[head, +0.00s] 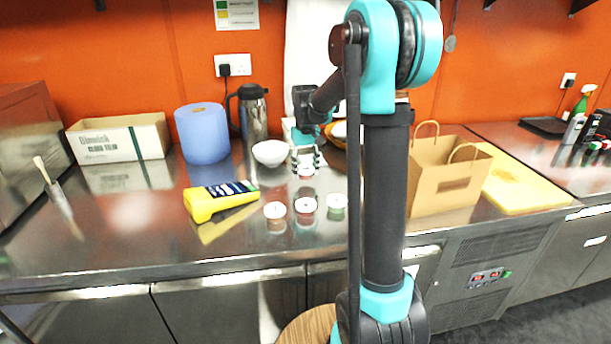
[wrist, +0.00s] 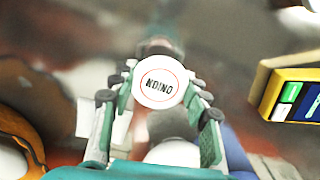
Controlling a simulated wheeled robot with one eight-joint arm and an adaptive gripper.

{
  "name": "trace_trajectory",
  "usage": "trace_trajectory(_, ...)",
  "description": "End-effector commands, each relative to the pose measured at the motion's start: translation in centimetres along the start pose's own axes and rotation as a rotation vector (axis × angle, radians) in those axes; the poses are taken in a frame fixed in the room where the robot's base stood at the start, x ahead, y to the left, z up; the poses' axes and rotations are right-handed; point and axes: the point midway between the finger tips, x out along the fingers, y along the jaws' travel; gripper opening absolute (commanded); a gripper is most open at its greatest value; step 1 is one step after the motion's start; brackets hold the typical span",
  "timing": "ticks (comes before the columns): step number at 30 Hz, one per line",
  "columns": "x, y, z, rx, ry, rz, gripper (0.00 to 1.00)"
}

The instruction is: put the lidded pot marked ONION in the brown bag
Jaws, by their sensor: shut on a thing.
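The pot marked ONION (wrist: 160,83) has a round white lid with dark lettering in a red ring, upside down in the wrist view. My gripper (wrist: 158,105) is shut on it, with the fingers on either side of the lid. In the head view my gripper (head: 306,162) points down over the counter behind the other pots, and the held pot (head: 306,172) shows small between the fingertips. I cannot tell its exact height above the counter. The brown bag (head: 436,190) stands open-topped with two handles, to the right of my gripper and partly behind my arm.
Three more white-lidded pots, left (head: 275,210), middle (head: 305,206) and right (head: 337,201), stand in front of my gripper. A yellow device (head: 208,205) lies left of them. A white bowl (head: 270,153) and a flask (head: 254,112) stand behind. A yellow board (head: 520,185) lies right of the bag.

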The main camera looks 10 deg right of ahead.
Motion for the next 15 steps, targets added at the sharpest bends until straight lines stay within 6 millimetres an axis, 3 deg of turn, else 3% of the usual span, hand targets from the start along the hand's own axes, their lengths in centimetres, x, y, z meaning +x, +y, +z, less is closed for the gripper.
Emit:
trace_trajectory(4,2.0,0.0,0.0,0.000,0.000,0.000,0.17)
trace_trajectory(15,2.5,0.0,0.0,0.000,0.000,0.000,0.17)
